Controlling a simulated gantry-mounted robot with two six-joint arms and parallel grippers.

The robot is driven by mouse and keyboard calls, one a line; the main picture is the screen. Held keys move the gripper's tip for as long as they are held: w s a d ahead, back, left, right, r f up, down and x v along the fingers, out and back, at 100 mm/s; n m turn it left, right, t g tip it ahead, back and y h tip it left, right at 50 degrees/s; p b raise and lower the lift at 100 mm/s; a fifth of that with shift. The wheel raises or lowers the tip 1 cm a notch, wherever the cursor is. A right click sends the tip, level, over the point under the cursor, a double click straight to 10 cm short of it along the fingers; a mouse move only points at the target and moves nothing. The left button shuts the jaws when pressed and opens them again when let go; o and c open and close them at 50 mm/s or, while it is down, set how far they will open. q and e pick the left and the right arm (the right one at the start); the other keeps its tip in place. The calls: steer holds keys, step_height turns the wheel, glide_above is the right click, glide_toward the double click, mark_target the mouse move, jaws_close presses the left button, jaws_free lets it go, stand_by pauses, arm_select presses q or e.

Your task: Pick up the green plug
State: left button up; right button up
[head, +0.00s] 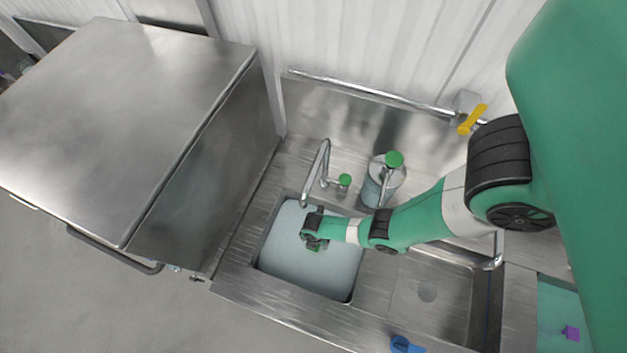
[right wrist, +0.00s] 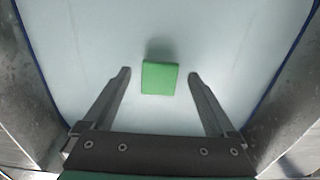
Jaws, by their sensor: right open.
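The green plug (right wrist: 160,78) is a small green block in the right wrist view, in the left sink basin (head: 283,255), whose inside looks pale blue. In the head view the plug (head: 314,248) shows only as a small green patch at my right gripper. My right gripper (right wrist: 159,75) is open, with one finger on each side of the plug and a gap to both. I cannot tell how far above the plug the fingertips are. My left gripper is in neither view.
An empty right basin (head: 430,295) lies to the right. A blue object (head: 405,345) is at the front edge. A large steel cabinet (head: 130,110) stands at the left.

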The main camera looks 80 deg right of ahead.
step_height(320, 180, down, 4)
steer(key=b, duration=0.3)
steer(key=shift+f, duration=0.25)
steer(key=shift+r, duration=0.1)
steer(key=f+b, duration=0.2)
steer(key=f, duration=0.1)
steer(key=f+b, duration=0.2)
steer(key=shift+a+f, duration=0.1)
steer(key=shift+a, duration=0.15)
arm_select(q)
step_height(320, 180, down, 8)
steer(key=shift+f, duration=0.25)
arm_select(e)
jaws_close()
